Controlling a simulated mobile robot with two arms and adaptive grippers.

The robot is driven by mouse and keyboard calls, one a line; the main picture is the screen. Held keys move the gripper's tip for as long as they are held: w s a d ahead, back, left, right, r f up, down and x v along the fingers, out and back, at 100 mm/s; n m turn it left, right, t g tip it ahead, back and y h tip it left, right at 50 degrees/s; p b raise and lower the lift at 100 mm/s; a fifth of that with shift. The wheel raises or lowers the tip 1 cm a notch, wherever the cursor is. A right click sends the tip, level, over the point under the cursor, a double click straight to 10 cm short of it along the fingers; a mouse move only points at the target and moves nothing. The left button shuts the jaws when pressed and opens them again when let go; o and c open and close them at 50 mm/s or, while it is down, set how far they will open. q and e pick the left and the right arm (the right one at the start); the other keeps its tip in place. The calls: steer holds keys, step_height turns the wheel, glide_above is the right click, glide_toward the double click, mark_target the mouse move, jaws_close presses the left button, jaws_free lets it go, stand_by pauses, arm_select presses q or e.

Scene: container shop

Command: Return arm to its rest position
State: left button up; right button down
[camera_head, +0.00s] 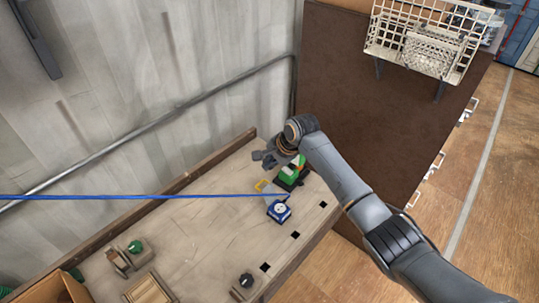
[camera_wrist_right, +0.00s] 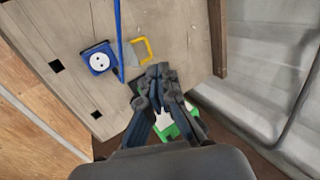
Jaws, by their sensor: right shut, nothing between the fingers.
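My right arm reaches in from the lower right of the head view. Its gripper (camera_head: 265,158) hangs over the far right end of the wooden workbench (camera_head: 220,225), and in the right wrist view the fingers (camera_wrist_right: 158,72) are together with nothing between them. A green and white object (camera_head: 290,172) is next to the gripper and partly covered by the fingers in the wrist view (camera_wrist_right: 185,130). Whether they touch, I cannot tell. My left gripper does not show.
A blue socket box (camera_head: 279,210) and a yellow-handled tool (camera_head: 262,186) lie close by. A blue cable (camera_head: 130,197) stretches leftward across the bench. A brown cabinet (camera_head: 370,100) with a wire basket (camera_head: 432,50) stands right of the bench. The bench middle is mostly clear.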

steer(key=s+d+f+n, duration=0.2)
steer(key=s+f+n, duration=0.1)
steer(key=s, duration=0.6)
steer(key=s+d+f+n, duration=0.2)
steer(key=s+d+f, duration=0.15)
steer(key=s, duration=0.45)
steer(key=s+d+n+h, duration=0.15)
steer(key=s+d, duration=0.25)
steer(key=s, duration=0.4)
steer(key=s+d+r+n+h, duration=0.1)
steer(key=s+d+n, duration=0.1)
steer(key=s+d, duration=0.35)
steer(key=s+d+n+h, duration=0.1)
steer(key=s+d+n, duration=0.15)
steer(key=s, duration=0.65)
step_height(320, 180, down, 32)
steer(key=s+g+b, duration=0.2)
steer(key=s+b, duration=0.1)
steer(key=b, duration=0.2)
steer(key=s+d+f+g+b, duration=0.1)
steer(key=s+d+f+b, duration=0.2)
steer(key=s+f, duration=1.2)
step_height(320, 180, down, 3)
steer(key=shift+s+r, duration=0.1)
steer(key=shift+s, duration=0.3)
